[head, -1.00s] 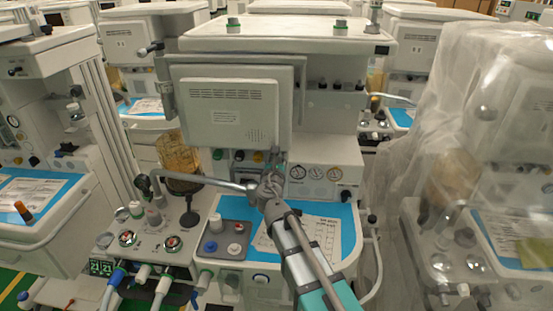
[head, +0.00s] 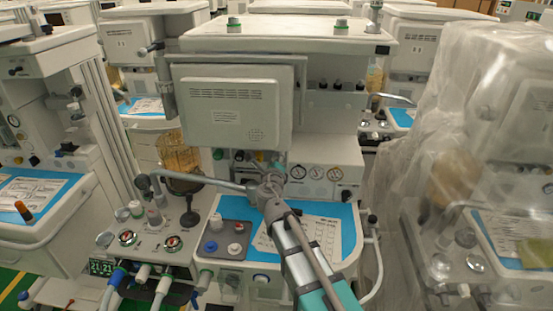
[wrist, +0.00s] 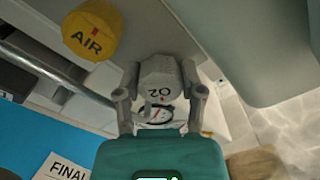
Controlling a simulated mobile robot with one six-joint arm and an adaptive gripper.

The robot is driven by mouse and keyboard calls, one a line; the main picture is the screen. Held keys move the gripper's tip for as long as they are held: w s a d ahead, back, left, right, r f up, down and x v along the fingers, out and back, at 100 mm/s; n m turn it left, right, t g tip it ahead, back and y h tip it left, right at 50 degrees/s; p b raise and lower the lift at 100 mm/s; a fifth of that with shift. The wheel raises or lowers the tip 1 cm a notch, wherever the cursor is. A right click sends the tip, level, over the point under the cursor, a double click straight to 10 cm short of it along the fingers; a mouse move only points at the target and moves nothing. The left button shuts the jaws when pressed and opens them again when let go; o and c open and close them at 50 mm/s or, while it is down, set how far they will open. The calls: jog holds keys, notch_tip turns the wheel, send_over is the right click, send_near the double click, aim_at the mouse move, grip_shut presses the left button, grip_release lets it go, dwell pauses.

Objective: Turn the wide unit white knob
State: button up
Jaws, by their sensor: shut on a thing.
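The white knob (wrist: 158,75), marked O2, sits between the fingers of my gripper (wrist: 160,98) in the wrist view. The fingers close on it from both sides, and its lettering appears upside down. In the head view my gripper (head: 273,181) is at the front panel of the wide unit (head: 325,155), under its grey screen housing. There my gripper and arm hide the white knob.
A yellow AIR knob (wrist: 90,30) is close by, up and left in the wrist view. The screen housing (head: 232,105) hangs above. A blue work surface with papers (head: 322,235) lies below my arm. A plastic-draped unit (head: 480,130) stands right.

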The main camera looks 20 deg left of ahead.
jog(key=shift+d+n, duration=0.1)
jog(key=shift+n, duration=0.3)
jog(key=o, duration=0.9)
jog(key=v, duration=1.2)
jog(key=shift+f, duration=0.1)
jog(key=shift+s, duration=0.1)
